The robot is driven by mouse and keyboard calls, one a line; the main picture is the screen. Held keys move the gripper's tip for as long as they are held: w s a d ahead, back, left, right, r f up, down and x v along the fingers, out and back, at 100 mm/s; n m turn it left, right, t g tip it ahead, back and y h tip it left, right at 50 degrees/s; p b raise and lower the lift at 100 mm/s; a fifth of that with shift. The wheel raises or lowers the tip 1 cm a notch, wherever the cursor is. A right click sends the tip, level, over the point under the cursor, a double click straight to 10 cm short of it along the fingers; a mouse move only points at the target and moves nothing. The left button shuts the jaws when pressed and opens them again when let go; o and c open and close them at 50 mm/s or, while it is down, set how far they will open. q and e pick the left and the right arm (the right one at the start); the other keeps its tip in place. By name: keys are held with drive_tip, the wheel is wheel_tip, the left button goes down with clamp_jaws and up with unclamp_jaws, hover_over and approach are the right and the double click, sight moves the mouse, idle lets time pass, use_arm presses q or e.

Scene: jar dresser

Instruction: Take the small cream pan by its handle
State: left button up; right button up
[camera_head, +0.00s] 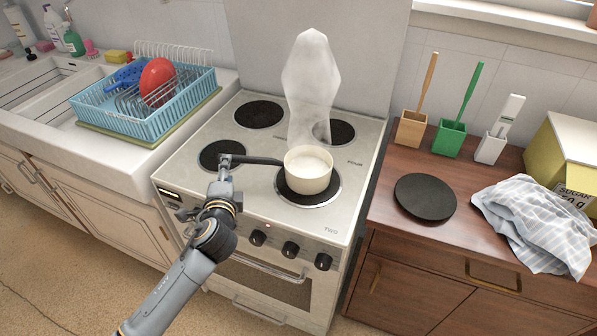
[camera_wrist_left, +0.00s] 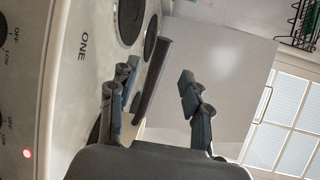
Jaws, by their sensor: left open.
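The small cream pan (camera_head: 308,172) stands on the front right burner of the stove, with pale contents and steam above it. Its dark handle (camera_head: 262,160) points left over the front left burner. My left gripper (camera_head: 227,161) is at the handle's free end. In the left wrist view the handle (camera_wrist_left: 154,78) shows between the two spread fingers of my left gripper (camera_wrist_left: 158,84), nearer the left finger. The gripper is open; whether a finger touches the handle I cannot tell. My right gripper is not in view.
The cream stove (camera_head: 215,193) has knobs along its front. A blue dish rack (camera_head: 140,120) stands left by the sink. On the wooden dresser at right are a black round mat (camera_head: 425,197), a striped cloth (camera_head: 537,222) and several small holders with tools.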

use_arm(q)
drive_tip(key=shift+d+p+x, duration=0.25)
drive_tip(key=shift+x, duration=1.45)
drive_tip(key=shift+d+p+x, duration=0.2)
drive_tip(key=shift+x, duration=1.5)
drive_tip(key=shift+f, duration=0.1)
clamp_jaws()
